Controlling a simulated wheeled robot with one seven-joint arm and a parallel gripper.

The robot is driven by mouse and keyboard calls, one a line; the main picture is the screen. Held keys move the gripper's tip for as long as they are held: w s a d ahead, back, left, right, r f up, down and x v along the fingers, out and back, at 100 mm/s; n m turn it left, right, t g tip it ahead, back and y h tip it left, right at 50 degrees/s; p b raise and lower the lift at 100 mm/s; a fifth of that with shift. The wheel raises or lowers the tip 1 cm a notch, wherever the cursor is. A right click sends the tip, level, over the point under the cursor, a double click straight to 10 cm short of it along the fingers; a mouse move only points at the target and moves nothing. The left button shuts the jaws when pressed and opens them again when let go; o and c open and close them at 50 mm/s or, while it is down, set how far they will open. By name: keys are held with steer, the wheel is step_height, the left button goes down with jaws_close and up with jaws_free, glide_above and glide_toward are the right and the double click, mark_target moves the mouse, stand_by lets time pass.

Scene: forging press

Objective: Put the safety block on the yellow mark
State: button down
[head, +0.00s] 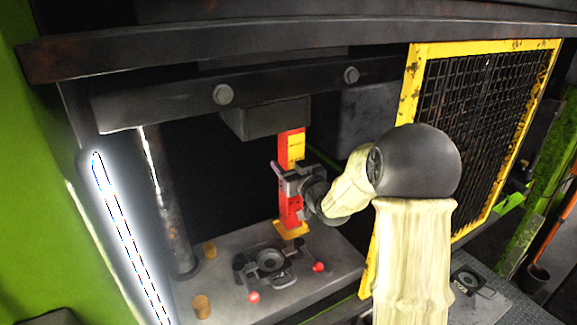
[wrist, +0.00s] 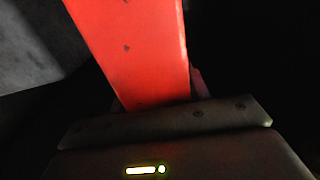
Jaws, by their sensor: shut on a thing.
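The safety block (head: 291,208) is a tall red post with a yellow label near its top. It stands upright below the press's upper block, at the back right of the press bed. My gripper (head: 284,176) is shut around its middle, coming from the right. In the wrist view the red face of the block (wrist: 140,55) rises from behind the gripper body. The yellow mark (head: 291,231) shows at the foot of the block, which covers part of it. I cannot tell whether the block touches the mark or hangs just above it.
The dark upper block (head: 264,119) is right above the safety block, with little or no gap visible. A die with red-knobbed handles (head: 270,262) lies on the bed in front. A steel column (head: 165,200) stands left. A yellow-framed mesh guard (head: 480,130) is right, behind my arm.

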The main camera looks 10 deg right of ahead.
steer(key=shift+f+b, duration=0.2)
steer(key=shift+b, duration=0.2)
stand_by(0.3)
steer(key=c, duration=0.6)
jaws_free()
steer(key=shift+s+f, duration=0.1)
steer(key=shift+f, duration=0.15)
steer(key=b+v, duration=0.6)
steer(key=v, duration=1.1)
steer(key=shift+s+r, duration=0.15)
steer(key=shift+r, duration=0.1)
